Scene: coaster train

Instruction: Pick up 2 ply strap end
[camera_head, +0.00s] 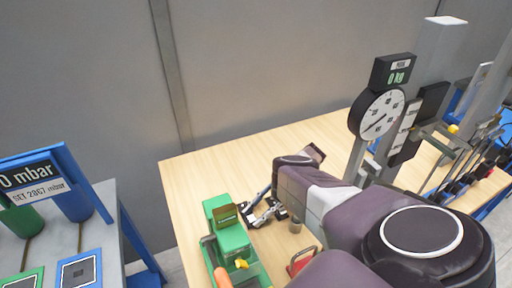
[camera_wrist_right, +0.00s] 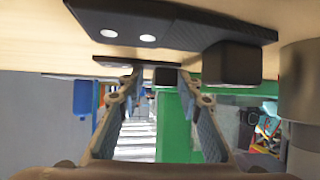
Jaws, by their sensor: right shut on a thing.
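My right gripper (camera_head: 262,212) is low over the wooden table, beside the green machine. In the right wrist view its two fingers (camera_wrist_right: 160,78) reach toward a small dark strip (camera_wrist_right: 115,62) with a light dot, which lies at the fingertips. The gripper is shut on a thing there. The strip may be the strap end, but I cannot read any ply mark. My own forearm hides part of the table in the head view. My left gripper is not in view.
A green machine (camera_head: 231,238) with an orange handle stands left of my gripper. A dial scale (camera_head: 380,115) reading 0 kg stands behind my arm. A larger black plate (camera_wrist_right: 180,22) with two light dots is near the fingers. The table's back left (camera_head: 200,170) is clear.

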